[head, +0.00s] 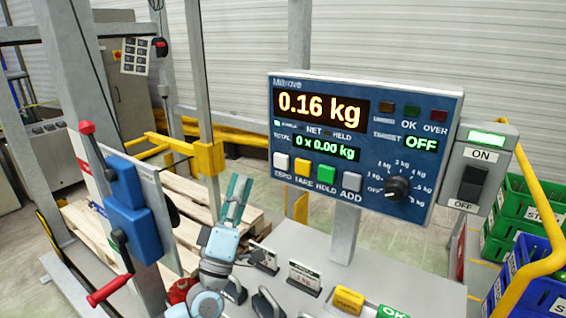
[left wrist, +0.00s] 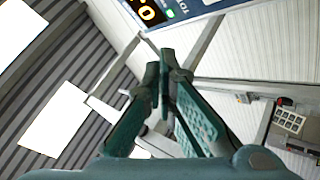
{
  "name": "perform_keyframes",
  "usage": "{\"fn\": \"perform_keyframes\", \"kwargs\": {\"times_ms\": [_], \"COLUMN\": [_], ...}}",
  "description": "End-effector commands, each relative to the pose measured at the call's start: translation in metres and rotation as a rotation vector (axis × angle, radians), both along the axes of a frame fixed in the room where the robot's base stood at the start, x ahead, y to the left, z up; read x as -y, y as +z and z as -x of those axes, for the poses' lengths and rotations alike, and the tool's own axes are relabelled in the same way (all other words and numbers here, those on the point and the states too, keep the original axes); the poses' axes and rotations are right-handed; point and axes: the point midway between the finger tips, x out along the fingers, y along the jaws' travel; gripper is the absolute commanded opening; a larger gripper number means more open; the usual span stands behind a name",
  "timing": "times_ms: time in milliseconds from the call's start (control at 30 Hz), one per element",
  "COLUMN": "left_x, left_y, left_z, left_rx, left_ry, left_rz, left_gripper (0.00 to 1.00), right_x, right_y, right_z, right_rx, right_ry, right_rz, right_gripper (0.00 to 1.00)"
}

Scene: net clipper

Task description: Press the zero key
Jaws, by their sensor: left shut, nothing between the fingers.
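The blue scale indicator panel (head: 366,105) stands on a grey post and reads 0.16 kg. Its white ZERO key (head: 281,161) is at the lower left of the panel, beside the yellow TARE, green HOLD and grey-blue ADD keys. My left gripper (head: 240,184) is teal, shut and empty, pointing up, below and left of the zero key and apart from it in the head view. In the left wrist view its fingers (left wrist: 166,62) are together, and a corner of the panel (left wrist: 182,10) shows at the top. The zero key is out of that view. My right gripper is not seen.
An ON/OFF switch box (head: 480,170) is right of the panel. A blue box with red-handled levers (head: 133,205) stands at left. Weights and a small card (head: 304,277) sit on the grey surface below. Green and blue crates (head: 534,285) are at right.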

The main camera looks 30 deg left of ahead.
Motion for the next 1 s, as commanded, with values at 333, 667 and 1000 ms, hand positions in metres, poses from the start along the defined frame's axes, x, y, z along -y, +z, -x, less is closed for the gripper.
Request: {"fn": "perform_keyframes", "kwargs": {"times_ms": [333, 667, 1000], "left_x": [0.0, -0.001, -0.001], "left_y": [-0.003, -0.005, -0.001], "left_z": [-0.011, -0.058, -0.087], "left_rx": [0.001, 0.003, -0.001], "left_ry": [0.002, 0.001, 0.0], "left_rz": [-0.001, -0.001, -0.003], "left_gripper": [0.0, 0.0, 0.0], "right_x": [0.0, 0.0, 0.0], "right_y": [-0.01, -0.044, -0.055], "right_z": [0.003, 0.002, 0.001], "right_rx": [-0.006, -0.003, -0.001], "right_ry": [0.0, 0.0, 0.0], "right_rz": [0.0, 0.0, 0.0], "right_gripper": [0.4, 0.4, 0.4]}}
